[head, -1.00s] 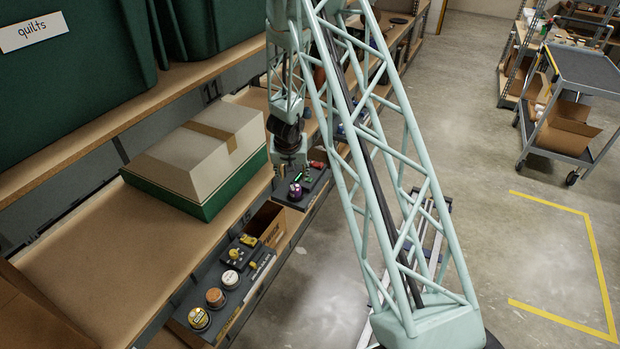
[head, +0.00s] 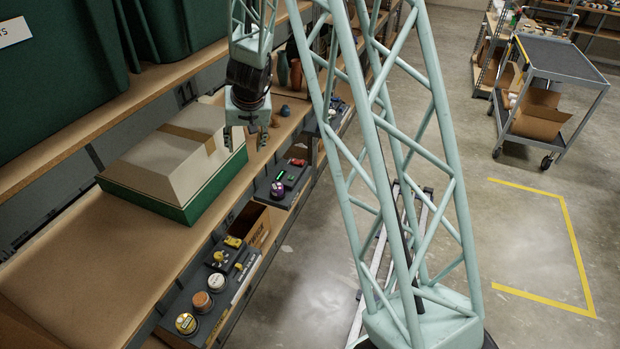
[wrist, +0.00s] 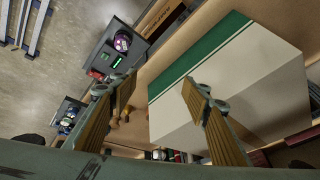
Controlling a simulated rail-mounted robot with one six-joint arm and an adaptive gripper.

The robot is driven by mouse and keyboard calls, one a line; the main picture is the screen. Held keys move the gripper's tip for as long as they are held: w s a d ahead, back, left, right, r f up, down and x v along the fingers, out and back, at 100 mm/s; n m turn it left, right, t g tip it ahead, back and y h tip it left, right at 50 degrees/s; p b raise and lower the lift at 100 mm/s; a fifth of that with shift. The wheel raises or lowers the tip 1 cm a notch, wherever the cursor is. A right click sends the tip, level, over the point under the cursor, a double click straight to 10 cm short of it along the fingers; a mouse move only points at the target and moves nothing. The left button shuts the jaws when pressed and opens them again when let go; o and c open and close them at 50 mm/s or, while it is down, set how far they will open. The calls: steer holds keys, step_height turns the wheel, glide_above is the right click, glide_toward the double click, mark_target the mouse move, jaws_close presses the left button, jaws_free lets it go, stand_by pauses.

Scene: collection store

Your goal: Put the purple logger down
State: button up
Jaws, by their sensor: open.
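The purple logger (head: 277,190), small and round, sits on a dark grey ledge (head: 262,196) at the shelf's front edge. The logger also shows in the wrist view (wrist: 122,40), at the upper left. My gripper (head: 246,140) is above and behind it in the head view, clear of it. In the wrist view my gripper (wrist: 160,84) has its two fingers spread with nothing between them. The logger's underside is hidden.
A cream box with a green base (head: 165,165) stands on the shelf left of my gripper. A green-lit device (head: 281,175) and a red item (head: 298,162) lie beside the logger. Several round jars (head: 202,301) stand on a nearer dark ledge.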

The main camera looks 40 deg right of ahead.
steer(key=s+a+r+n+y, duration=0.1)
steer(key=s+a+r+n, duration=0.1)
steer(key=s+a+r, duration=0.65)
steer(key=s+a+r+n+y, duration=0.1)
steer(key=s+a+r, duration=0.3)
steer(key=s+r, duration=1)
steer(key=s+r+n, duration=0.1)
steer(key=s+r, duration=0.3)
steer(key=s, duration=1.1)
steer(key=s+r+g+h, duration=0.1)
steer(key=s+r, duration=0.3)
steer(key=s, duration=1.1)
steer(key=shift+d+n+h, duration=0.3)
steer(key=shift+d+n, duration=0.1)
steer(key=shift+s, duration=0.15)
steer(key=shift+f+b, duration=0.4)
steer(key=shift+d, duration=0.1)
